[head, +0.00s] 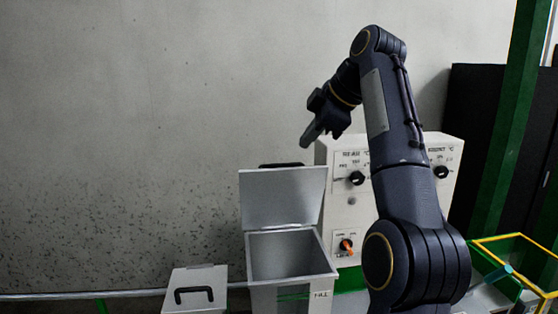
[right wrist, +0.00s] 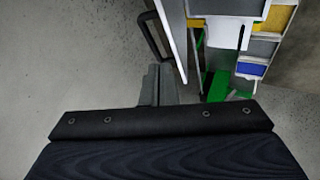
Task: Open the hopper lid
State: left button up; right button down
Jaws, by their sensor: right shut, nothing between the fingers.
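The hopper (head: 320,290) is a light grey box in the middle of the head view, with its top open and its grey inside showing. Its lid (head: 283,200) stands raised, close to upright, at the back of the opening. A black handle (head: 282,165) shows at the lid's top edge. The handle (right wrist: 152,38) and the lid (right wrist: 178,35), seen nearly edge-on, also show in the right wrist view. My right gripper (head: 308,138) is shut and empty, above and to the right of the lid's top edge, apparently apart from it. My left gripper is out of view.
A smaller grey box (head: 195,276) with a black handle on its closed top stands at the left. A white control panel (head: 345,205) with knobs is behind my right arm. A yellow-rimmed green bin (head: 515,240) is at the right. A plain wall fills the back left.

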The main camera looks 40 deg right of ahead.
aim_at(288, 177)
jog(key=x, duration=0.8)
jog(key=shift+w+a+f, duration=0.15)
jog(key=shift+w+a, duration=0.05)
